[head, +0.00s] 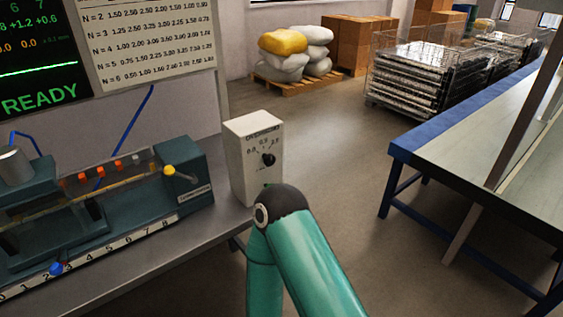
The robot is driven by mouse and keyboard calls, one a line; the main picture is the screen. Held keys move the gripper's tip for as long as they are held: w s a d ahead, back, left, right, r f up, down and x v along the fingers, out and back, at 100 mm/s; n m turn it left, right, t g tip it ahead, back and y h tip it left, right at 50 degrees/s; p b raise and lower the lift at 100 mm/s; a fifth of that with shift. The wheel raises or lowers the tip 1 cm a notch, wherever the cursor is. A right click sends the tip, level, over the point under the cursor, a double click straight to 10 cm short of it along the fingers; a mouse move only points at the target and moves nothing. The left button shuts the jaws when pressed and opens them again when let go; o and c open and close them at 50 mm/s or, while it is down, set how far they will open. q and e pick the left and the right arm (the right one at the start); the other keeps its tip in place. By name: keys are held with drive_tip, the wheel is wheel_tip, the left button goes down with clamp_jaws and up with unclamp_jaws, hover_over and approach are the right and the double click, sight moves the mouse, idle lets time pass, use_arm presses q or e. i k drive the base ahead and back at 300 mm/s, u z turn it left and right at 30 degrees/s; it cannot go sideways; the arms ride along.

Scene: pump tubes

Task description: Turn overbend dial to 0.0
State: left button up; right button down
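The overbend dial is a small black knob (267,160) on the front of an upright cream box (242,170) at the bench's right end. Small numbers are printed in an arc above the knob, with a dark heading over them. The knob's pointer is too small to read for certain. A green spot shows low on the box front, partly behind my arm. One of my teal arms, with a dark rounded joint, rises in front of the box's lower edge. I cannot tell which arm it is. Neither gripper shows.
A dark teal tube-bending machine (187,180) with a ruler strip stands left of the box on the grey bench (190,245). A screen (40,50) reads READY beside a number chart (155,45). A blue-framed table (440,160) stands right, across open floor.

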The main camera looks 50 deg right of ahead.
sight(269, 160)
drive_tip(key=u, duration=1.8)
drive_tip(key=i, duration=0.1)
drive_tip(key=z, duration=2.95)
drive_tip(key=k, duration=0.55)
drive_tip(key=z, duration=0.35)
drive_tip(key=i, duration=0.6)
drive_tip(key=u, duration=0.85)
drive_tip(key=i, duration=0.3)
drive_tip(key=u, duration=0.05)
